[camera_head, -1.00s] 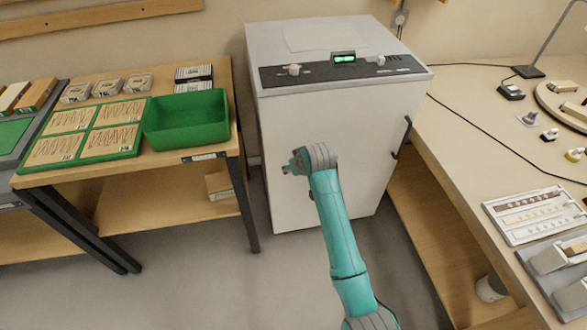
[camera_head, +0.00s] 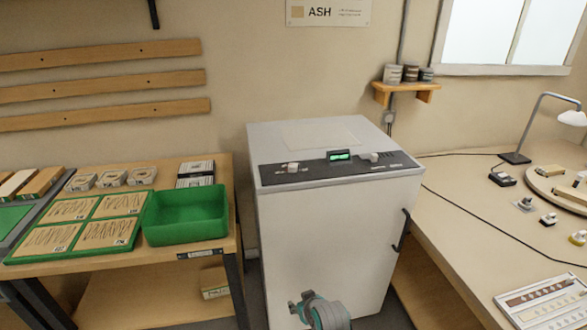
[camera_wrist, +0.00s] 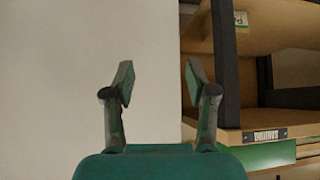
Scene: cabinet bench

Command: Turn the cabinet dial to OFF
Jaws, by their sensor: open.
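The white cabinet (camera_head: 335,235) stands in the middle of the head view, with a dark control strip along its top front. A light knob (camera_head: 293,168) sits at the strip's left end beside small markings. A second knob (camera_head: 374,157) is right of the lit green display (camera_head: 340,155). I cannot read either knob's setting or tell which is the dial. My gripper (camera_head: 296,308) is low in front of the cabinet, well below the strip. In the wrist view its two fingers (camera_wrist: 158,85) are apart with nothing between them, before a plain pale surface.
A wooden bench with a green bin (camera_head: 186,217) and green trays stands left of the cabinet. A worktop (camera_head: 470,215) with a lamp (camera_head: 545,115) and small parts is on the right. The cabinet's black handle (camera_head: 402,230) sticks out. The cabinet top is clear apart from a flat sheet.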

